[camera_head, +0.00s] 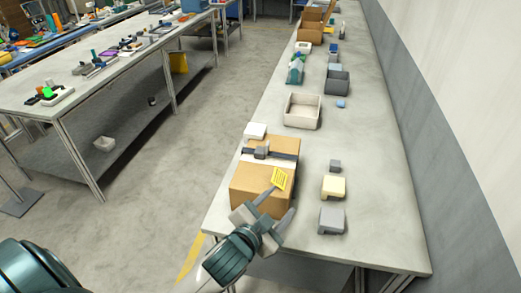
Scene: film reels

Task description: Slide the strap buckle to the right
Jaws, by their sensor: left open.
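A cardboard box (256,181) sits near the front left edge of the long table. A dark strap (284,154) runs across its top over a white band. The grey strap buckle (261,152) sits on the strap, left of its middle. A yellow label (279,178) is on the box's top right. My left gripper (283,199) is open at the near side of the box, its fingers pointing toward the label. The buckle is farther off, beyond the fingertips, and not touched. I cannot tell if the fingers touch the box. My right gripper is not in view.
The long table (375,190) carries a white block (255,130) behind the box and an open beige bin (302,111) farther back. Small grey and cream blocks (333,187) stand to the right. The wall borders the table's right side.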

